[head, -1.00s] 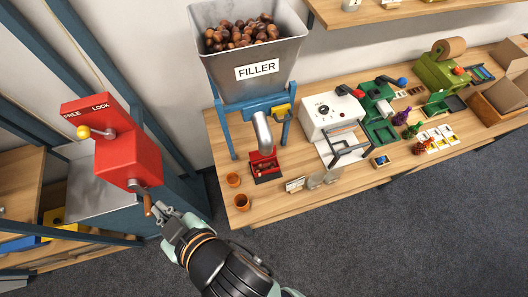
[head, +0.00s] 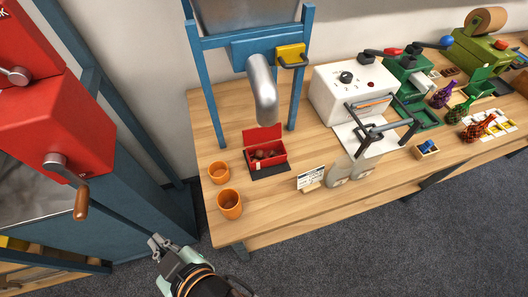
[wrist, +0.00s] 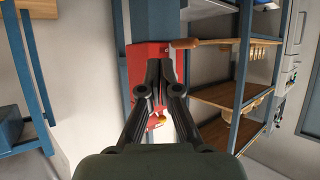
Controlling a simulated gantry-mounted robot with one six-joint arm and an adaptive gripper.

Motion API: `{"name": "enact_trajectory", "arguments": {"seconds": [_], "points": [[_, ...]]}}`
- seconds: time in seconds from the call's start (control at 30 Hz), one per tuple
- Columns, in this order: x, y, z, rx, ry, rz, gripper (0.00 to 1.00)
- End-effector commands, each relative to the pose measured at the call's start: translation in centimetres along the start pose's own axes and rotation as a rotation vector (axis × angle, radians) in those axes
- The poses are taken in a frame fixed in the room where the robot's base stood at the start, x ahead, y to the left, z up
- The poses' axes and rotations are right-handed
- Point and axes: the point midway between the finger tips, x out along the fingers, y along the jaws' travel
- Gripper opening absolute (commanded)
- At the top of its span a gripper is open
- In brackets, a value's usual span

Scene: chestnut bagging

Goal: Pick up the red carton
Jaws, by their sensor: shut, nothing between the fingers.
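The red carton (head: 280,153) is a small open box with its lid flap raised at the back. It stands on a dark pad under the filler's metal spout, with brown chestnuts inside. My gripper (head: 158,242) is at the lower left in the head view, over the floor in front of the table, well apart from the carton. In the wrist view my gripper (wrist: 161,66) has its fingertips together with nothing between them. The carton is not seen in the wrist view.
A red crank machine (head: 60,130) with a wooden handle (head: 81,204) stands at the left. Two orange cups (head: 229,205) are left of the carton. The blue filler frame (head: 212,110) rises around the spout (head: 262,90). A small sign (head: 311,179) and white sealer (head: 345,95) stand right.

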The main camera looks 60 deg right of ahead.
Motion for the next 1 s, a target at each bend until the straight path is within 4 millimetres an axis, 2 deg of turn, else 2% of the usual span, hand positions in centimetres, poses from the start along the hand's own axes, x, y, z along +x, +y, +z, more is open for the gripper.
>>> {"name": "enact_trajectory", "arguments": {"seconds": [0.47, 0.67, 1.0], "points": [[0.02, 0.01, 0.04, 0.000, -0.001, 0.000, 0.00], [0.02, 0.01, 0.05, 0.000, -0.001, 0.000, 0.32], [-0.18, 0.00, -0.38, 0.000, -0.001, 0.000, 0.33]]}}
